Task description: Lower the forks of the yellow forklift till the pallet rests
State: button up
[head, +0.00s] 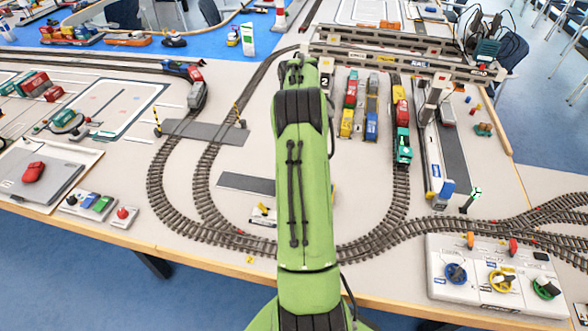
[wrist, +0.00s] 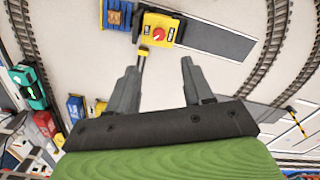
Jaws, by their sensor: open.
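The yellow forklift (wrist: 159,29) shows at the top of the wrist view, with a red knob on its top and black parts. A blue pallet (wrist: 117,15) is beside it on the left; I cannot tell its height above the ground. A short yellow-tipped lever (wrist: 143,53) sticks out from the forklift towards my gripper. My gripper (wrist: 160,66) is open and empty, its left fingertip close to the lever; I cannot tell if they touch. In the head view my green arm hides the gripper and most or all of the forklift.
A grey strip (wrist: 215,37) runs right from the forklift. Curved rails (head: 165,190) surround the spot. Train wagons (head: 402,120) stand on tracks near a grey gantry (head: 400,62). A control panel (head: 495,275) with knobs lies front right.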

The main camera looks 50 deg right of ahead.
notch_tip(320, 180, down, 14)
jog(key=shift+d+b, duration=0.1)
jog(key=shift+b, duration=0.5)
